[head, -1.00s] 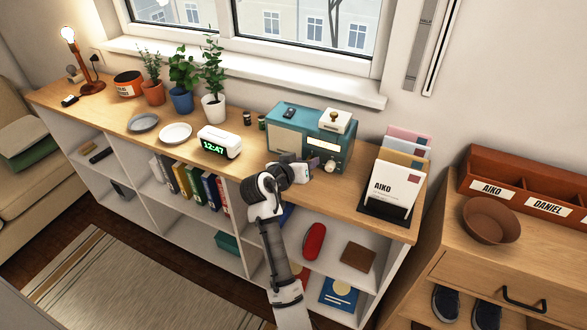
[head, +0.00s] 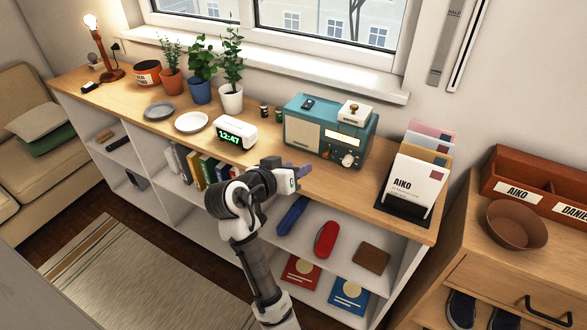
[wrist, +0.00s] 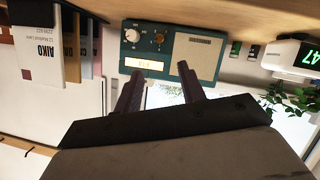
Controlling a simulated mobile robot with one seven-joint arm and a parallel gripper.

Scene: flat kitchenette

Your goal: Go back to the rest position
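My gripper (head: 303,169) is in front of the shelf's top edge, apart from the teal radio (head: 330,131). In the wrist view, which is upside down, the two dark fingers of my gripper (wrist: 160,70) stand apart with nothing between them. The radio also shows beyond the fingertips in the wrist view (wrist: 200,55), with its two knobs and a lit yellow dial. My arm reaches up from the bottom of the head view and hides part of the shelf's lower compartments.
The wooden shelf top (head: 270,152) holds a white clock (head: 235,132) reading 12:47, plates, potted plants and a letter holder (head: 405,208) right of the radio. A brown bowl (head: 516,225) and red-brown sorter (head: 520,190) stand on the right cabinet. Floor with a rug (head: 130,285) is clear at left.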

